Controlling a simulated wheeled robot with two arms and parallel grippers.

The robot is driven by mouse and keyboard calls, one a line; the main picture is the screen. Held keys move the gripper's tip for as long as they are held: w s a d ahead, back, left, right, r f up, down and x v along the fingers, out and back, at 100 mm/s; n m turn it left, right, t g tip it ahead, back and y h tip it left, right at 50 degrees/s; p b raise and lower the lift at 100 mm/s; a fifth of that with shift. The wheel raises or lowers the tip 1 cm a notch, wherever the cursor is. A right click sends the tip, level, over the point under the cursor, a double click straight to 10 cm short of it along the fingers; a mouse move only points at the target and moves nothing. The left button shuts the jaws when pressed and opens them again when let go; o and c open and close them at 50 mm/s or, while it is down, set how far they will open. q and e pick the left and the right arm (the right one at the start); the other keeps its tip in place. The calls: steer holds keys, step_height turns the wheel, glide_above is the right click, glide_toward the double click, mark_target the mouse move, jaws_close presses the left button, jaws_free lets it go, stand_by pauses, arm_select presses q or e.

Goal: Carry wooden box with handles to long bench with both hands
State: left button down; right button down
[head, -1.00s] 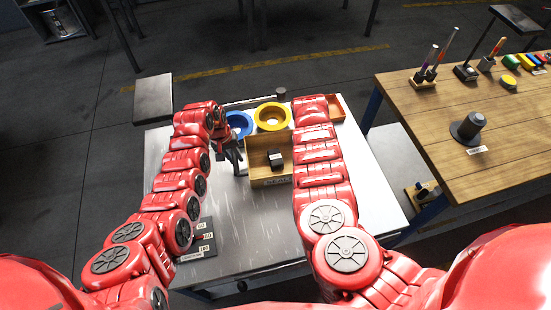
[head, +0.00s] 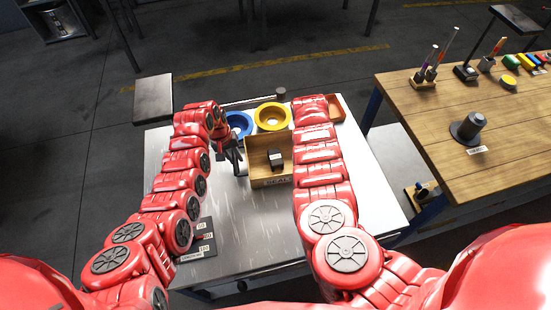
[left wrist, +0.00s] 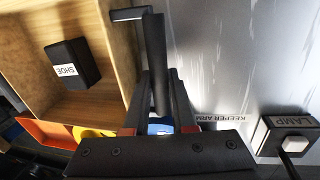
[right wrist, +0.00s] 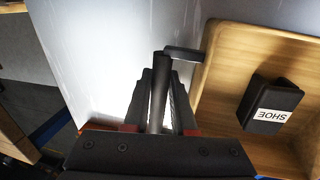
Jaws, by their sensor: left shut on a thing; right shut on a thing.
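The wooden box (head: 257,152) is an open, light-wood tray with a label on its near wall, at the middle of the steel table. A black block (head: 276,158) marked SHOE lies in it; it also shows in the left wrist view (left wrist: 72,63) and the right wrist view (right wrist: 269,104). My left gripper (head: 238,156) is shut on the dark handle (left wrist: 129,15) at the box's left side. My right gripper (right wrist: 159,85) is shut on the other handle (right wrist: 184,54); my right arm hides it in the head view. I cannot tell whether the box touches the table.
The steel table (head: 240,228) holds a blue ring (head: 239,122), a yellow ring (head: 272,117) and an orange tray (head: 336,108) beyond the box. A long wood-topped bench (head: 440,105) stands right, with a dark cylinder (head: 468,127) and several tools. Its near-left top is bare.

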arm_select(q)
steer(key=shift+r, duration=0.1)
arm_select(e)
steer(key=shift+r, duration=0.15)
